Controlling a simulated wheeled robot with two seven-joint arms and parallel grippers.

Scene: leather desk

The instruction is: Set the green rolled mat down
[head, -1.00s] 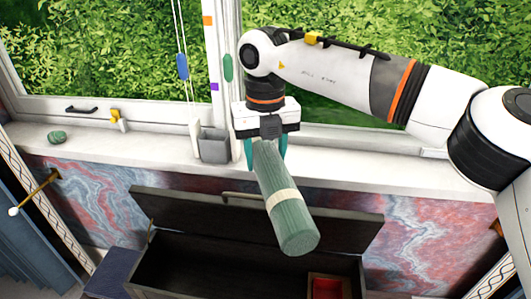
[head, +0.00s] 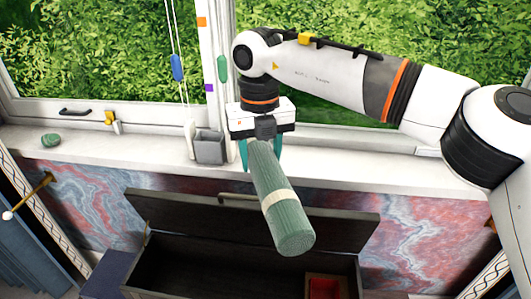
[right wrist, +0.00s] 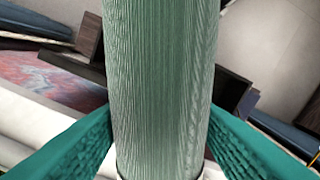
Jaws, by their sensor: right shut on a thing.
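The green rolled mat (head: 283,225) has a pale band round its middle. My right gripper (head: 261,156) is shut on its upper end, and the mat hangs tilted, its free end pointing down and toward me. In the head view it appears in front of the open dark chest, above its inside. In the right wrist view the mat (right wrist: 160,80) fills the middle, with a teal finger (right wrist: 70,150) on each side. My left gripper does not show.
The open dark chest (head: 190,275) stands below the window, its lid (head: 170,208) raised. A red-lined box (head: 325,288) is inside at the right. The white sill (head: 350,165) holds a grey holder (head: 210,148) and a green stone (head: 50,140). Cords hang by the window.

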